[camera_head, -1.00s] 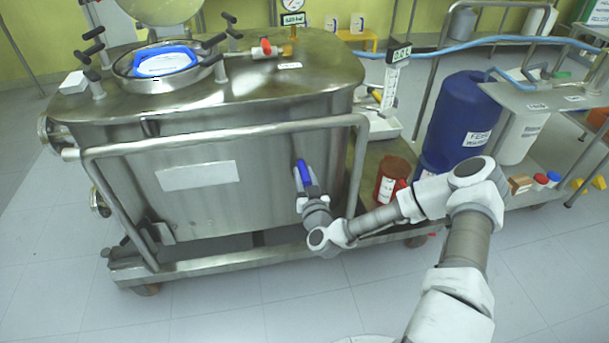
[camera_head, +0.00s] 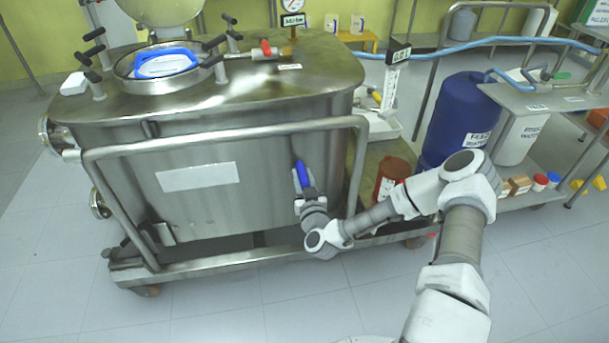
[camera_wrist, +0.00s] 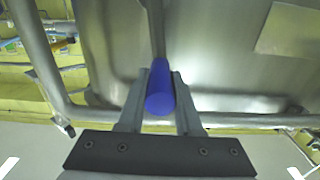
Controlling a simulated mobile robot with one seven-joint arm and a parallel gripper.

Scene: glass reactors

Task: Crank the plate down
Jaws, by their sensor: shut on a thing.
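A blue crank handle (camera_head: 301,175) sits low on the right part of the front wall of a steel tank (camera_head: 260,205). In the wrist view the blue handle (camera_wrist: 160,90) lies between the two fingers, its rounded end toward the camera and a metal stem behind it. My gripper (camera_wrist: 159,98) is shut on this handle. In the head view my gripper (camera_head: 309,198) reaches the handle from below, and the fingers are partly hidden by the wrist. I cannot pick out the plate in either view.
A steel rail (camera_head: 230,135) runs across the tank's front, above the handle. A red container (camera_head: 390,178) and a blue drum (camera_head: 462,122) stand to the right, near my arm. The floor (camera_head: 230,318) in front of the trolley is clear.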

